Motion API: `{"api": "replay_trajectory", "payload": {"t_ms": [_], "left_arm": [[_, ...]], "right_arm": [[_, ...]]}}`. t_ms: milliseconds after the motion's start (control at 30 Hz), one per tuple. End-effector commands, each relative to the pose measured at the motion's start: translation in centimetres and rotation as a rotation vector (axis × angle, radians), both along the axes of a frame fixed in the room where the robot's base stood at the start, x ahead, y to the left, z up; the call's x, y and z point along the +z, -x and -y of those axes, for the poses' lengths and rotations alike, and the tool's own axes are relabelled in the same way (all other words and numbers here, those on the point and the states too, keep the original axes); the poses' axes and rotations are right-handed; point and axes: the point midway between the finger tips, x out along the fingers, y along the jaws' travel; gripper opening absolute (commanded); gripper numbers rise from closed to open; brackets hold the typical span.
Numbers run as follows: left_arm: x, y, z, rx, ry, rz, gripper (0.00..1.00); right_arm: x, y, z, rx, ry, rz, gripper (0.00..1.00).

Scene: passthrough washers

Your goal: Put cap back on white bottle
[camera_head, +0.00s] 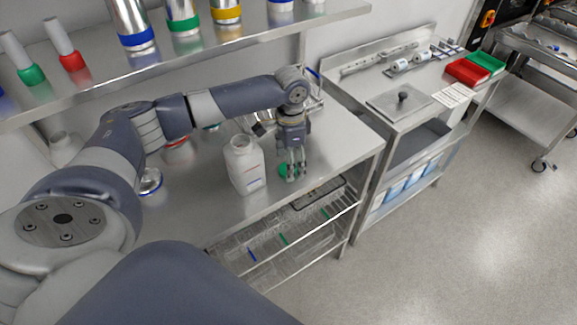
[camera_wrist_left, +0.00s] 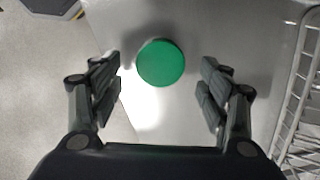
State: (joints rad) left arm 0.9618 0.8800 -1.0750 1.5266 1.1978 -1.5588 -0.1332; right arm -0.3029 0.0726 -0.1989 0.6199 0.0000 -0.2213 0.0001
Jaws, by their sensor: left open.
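The white bottle (camera_head: 245,165) stands upright and uncapped on the steel table, left of my left gripper in the head view. A round green cap (camera_wrist_left: 160,63) lies on the steel surface; in the head view it shows partly at the gripper's fingers (camera_head: 284,171). My left gripper (camera_head: 292,172) points down over the cap. In the left wrist view the fingers (camera_wrist_left: 160,85) are open, one on each side of the cap, with a gap on both sides. The bottle is not in the wrist view. My right gripper is in neither view.
A shelf (camera_head: 200,47) with colour-banded containers hangs above the table (camera_head: 340,140). A wire rack (camera_head: 285,235) is below its front edge. Another white bottle (camera_head: 62,148) stands at the back left. A second steel bench with red (camera_head: 467,72) and green trays is at right.

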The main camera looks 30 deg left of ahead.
Motion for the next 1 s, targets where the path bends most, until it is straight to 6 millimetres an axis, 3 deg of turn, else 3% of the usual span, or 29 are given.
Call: {"api": "replay_trajectory", "payload": {"t_ms": [200, 500, 700, 1000], "left_arm": [[-1.7, 0.0, 0.1, -0.001, 0.001, 0.001, 0.7], [-1.7, 0.0, 0.1, 0.0, 0.001, 0.002, 0.7], [-1.7, 0.0, 0.0, 0.0, 0.0, 0.002, 0.36], [-1.7, 0.0, 0.0, 0.0, 0.0, 0.002, 0.35]], "right_arm": [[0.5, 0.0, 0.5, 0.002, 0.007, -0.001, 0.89], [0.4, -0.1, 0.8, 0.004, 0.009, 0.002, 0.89], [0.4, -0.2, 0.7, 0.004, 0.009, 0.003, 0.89], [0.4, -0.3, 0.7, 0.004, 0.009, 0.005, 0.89]]}}
